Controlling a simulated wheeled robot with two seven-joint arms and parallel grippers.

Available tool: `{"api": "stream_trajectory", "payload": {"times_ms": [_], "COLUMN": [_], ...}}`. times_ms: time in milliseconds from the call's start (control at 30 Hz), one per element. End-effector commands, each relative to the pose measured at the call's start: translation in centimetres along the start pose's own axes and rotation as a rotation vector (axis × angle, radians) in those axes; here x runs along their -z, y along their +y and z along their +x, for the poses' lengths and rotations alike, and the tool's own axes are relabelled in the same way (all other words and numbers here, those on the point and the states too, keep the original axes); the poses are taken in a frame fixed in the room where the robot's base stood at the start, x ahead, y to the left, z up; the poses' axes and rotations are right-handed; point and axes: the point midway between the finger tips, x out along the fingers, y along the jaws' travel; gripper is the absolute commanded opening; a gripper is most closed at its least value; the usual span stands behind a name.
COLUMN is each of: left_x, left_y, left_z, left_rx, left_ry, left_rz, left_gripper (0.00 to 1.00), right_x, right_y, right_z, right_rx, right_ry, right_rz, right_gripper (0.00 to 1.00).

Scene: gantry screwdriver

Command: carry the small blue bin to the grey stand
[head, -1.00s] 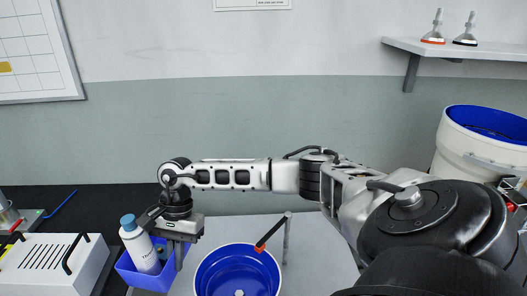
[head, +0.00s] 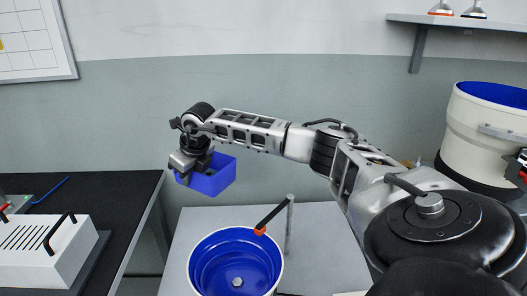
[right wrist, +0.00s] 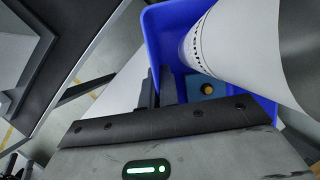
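The small blue bin (head: 212,178) hangs in the air in the head view, tilted, above and left of the round blue-lined bucket. My right gripper (head: 190,165) is shut on its near left wall. In the right wrist view the bin (right wrist: 160,35) lies just beyond the gripper (right wrist: 160,95). A large white cylindrical thing (right wrist: 245,45) covers part of the bin there. A blue part with a brass-coloured dot shows inside. No bottle can be made out in the head view. A light grey flat top (head: 335,255), possibly the grey stand, lies below. My left gripper is out of view.
The blue-lined bucket (head: 236,262) stands on the light grey top, with a black-and-orange handle (head: 272,217) and a grey post (head: 290,225) beside it. A black table (head: 100,200) with a white box (head: 48,250) is at left. A white bucket (head: 480,135) stands at right.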

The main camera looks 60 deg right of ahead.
Motion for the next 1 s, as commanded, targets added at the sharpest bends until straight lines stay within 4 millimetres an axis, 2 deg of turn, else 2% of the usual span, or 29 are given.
{"api": "stream_trajectory", "payload": {"times_ms": [33,333,567,800,1000], "left_x": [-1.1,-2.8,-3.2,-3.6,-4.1], "left_y": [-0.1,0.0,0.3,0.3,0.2], "left_z": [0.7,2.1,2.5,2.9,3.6], "left_rx": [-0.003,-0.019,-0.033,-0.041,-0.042], "left_ry": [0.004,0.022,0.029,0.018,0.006], "left_rz": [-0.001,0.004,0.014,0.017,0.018], "left_gripper": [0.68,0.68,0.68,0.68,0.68], "right_x": [0.4,2.6,3.7,5.3,5.9], "right_y": [-0.4,-1.2,-1.3,-1.1,-1.0], "right_z": [1.6,7.6,10.2,14.0,15.6], "right_rx": [0.022,0.074,0.084,0.083,0.083], "right_ry": [0.0,0.01,0.01,0.013,0.01], "right_rz": [0.045,0.156,0.173,0.173,0.172], "right_gripper": [0.0,0.0,0.0,0.0,0.0]}}
